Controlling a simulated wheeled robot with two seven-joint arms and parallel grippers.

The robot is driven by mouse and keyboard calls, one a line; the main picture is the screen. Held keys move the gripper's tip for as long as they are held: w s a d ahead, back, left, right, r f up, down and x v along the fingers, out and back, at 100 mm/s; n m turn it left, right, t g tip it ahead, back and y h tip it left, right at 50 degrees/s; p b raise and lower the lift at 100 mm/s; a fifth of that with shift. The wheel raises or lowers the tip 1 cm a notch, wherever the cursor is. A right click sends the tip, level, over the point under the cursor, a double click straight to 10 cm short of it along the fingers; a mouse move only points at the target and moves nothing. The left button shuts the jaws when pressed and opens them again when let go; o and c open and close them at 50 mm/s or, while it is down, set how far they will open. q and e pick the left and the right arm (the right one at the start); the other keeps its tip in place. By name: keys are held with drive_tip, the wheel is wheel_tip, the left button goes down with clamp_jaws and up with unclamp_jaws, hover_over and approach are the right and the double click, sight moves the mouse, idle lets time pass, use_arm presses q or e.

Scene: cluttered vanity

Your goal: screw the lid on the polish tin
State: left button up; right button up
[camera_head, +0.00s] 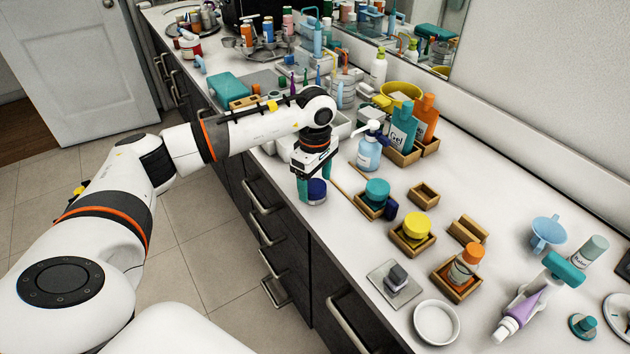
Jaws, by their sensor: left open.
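A small round tin with a dark blue top (317,188) stands near the front edge of the counter, and I take it for the polish tin. My left gripper (314,181) reaches down over it from the left, with its teal fingers open on either side of the dark blue top. I cannot tell whether the fingers touch it, or whether the top is a separate lid seated on the tin. The gripper body hides part of the far side. My right gripper is not in view.
Wooden holders with a teal-lidded jar (377,190), a yellow-lidded jar (415,227) and an orange-capped bottle (466,264) stand to the right. A pump bottle (368,153) stands close behind the gripper. A white dish (436,322) sits near the front edge. The back counter is crowded.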

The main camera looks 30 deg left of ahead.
sight(315, 186)
use_arm(q)
wheel_tip(315, 186, up, 12)
drive_tip(key=b, duration=0.1)
drive_tip(key=shift+f+b, duration=0.2)
drive_tip(key=shift+b, duration=0.1)
drive_tip(key=shift+f, duration=0.1)
